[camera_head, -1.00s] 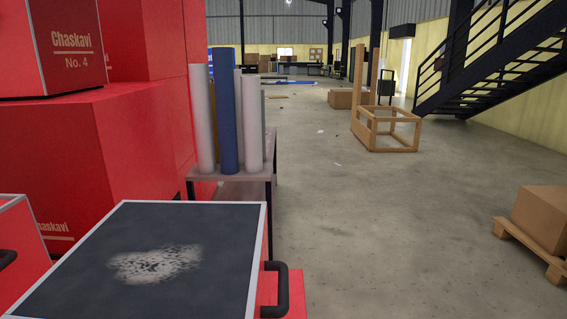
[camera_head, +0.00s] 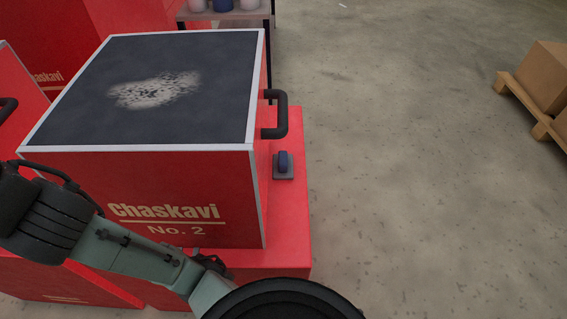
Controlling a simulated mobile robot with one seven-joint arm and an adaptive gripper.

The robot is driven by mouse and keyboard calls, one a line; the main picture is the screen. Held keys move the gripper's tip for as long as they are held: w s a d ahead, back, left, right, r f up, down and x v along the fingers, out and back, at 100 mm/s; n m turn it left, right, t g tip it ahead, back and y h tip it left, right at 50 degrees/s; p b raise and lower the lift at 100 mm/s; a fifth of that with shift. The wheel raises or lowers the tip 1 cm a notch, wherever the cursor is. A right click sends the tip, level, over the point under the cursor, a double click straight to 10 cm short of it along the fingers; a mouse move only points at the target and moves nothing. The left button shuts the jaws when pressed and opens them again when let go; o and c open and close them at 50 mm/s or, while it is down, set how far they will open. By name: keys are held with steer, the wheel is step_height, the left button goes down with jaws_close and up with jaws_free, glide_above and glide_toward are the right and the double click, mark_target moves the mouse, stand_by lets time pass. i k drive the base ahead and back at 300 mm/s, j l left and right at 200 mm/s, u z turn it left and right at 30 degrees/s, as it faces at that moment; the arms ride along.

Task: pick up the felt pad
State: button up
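A small dark grey square piece with a blue upright part on it (camera_head: 283,165) sits on the red ledge at the right side of the box marked "No. 2". It may be the felt pad, but I cannot tell for sure. My arm crosses the lower left of the view, below and in front of the ledge, and ends in a black round part at the bottom edge. My gripper's fingers are not in view.
The red "Chaskavi No. 2" box (camera_head: 190,185) has a dark top panel (camera_head: 215,75) with a pale speckled patch. A black handle (camera_head: 281,115) juts from its right side, close behind the small piece. A carton (camera_head: 548,75) on a pallet stands far right. The floor between is clear.

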mark_target(282, 162)
steer(key=l+u, duration=0.15)
steer(key=u, duration=0.2)
steer(key=l+u, duration=0.2)
steer(key=u, duration=0.2)
steer(key=l+u, duration=0.2)
steer(key=u, duration=0.15)
steer(key=l+u, duration=0.2)
steer(key=l, duration=0.2)
steer(key=k+l+u, duration=0.15)
steer(key=l, duration=0.2)
steer(key=k+l+u, duration=0.2)
steer(key=l, duration=0.15)
steer(key=k+l, duration=0.1)
steer(key=l, duration=0.3)
steer(key=k+l, duration=0.15)
steer(key=l, duration=0.25)
steer(key=k+l+u, duration=0.1)
steer(key=l, duration=0.35)
steer(key=k+l, duration=0.15)
steer(key=l, duration=0.25)
steer(key=k+l, duration=0.15)
steer(key=l, duration=0.25)
steer(key=i+j, duration=0.4)
steer(key=j+u, duration=0.05)
